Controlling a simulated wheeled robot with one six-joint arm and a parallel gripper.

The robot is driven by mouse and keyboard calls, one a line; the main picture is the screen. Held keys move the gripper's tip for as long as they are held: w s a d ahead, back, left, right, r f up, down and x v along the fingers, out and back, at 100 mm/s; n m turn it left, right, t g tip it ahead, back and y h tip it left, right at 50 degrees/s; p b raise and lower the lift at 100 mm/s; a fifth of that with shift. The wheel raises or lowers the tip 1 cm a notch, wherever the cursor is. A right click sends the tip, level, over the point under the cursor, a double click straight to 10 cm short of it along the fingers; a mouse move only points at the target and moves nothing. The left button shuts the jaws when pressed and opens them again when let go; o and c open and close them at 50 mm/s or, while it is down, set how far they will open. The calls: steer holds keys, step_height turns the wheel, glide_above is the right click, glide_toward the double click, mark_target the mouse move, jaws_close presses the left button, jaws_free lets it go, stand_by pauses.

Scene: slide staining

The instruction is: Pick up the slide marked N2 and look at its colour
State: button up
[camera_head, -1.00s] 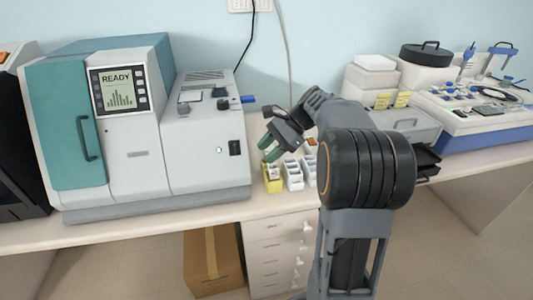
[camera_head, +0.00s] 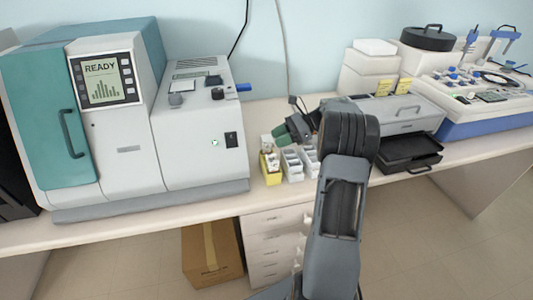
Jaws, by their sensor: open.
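My gripper (camera_head: 282,136) shows at the middle of the head view, with green fingertips pointing left and down. It is open and looks empty, above the back of a small group of containers on the bench. A yellow container (camera_head: 270,174) stands at the left of this group. White racks (camera_head: 292,167) stand just to its right, partly hidden by my arm. No slide marked N2 can be made out; anything in the containers is too small to read.
A large teal and white machine with a READY screen (camera_head: 103,80) fills the left of the bench (camera_head: 150,210). A grey printer-like device (camera_head: 400,115) with a black tray (camera_head: 405,152) stands to the right. White boxes (camera_head: 370,68) are behind it. A cardboard box (camera_head: 212,254) is on the floor.

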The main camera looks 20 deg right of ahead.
mark_target(267, 153)
steer(key=shift+x, duration=3.35)
jaws_close()
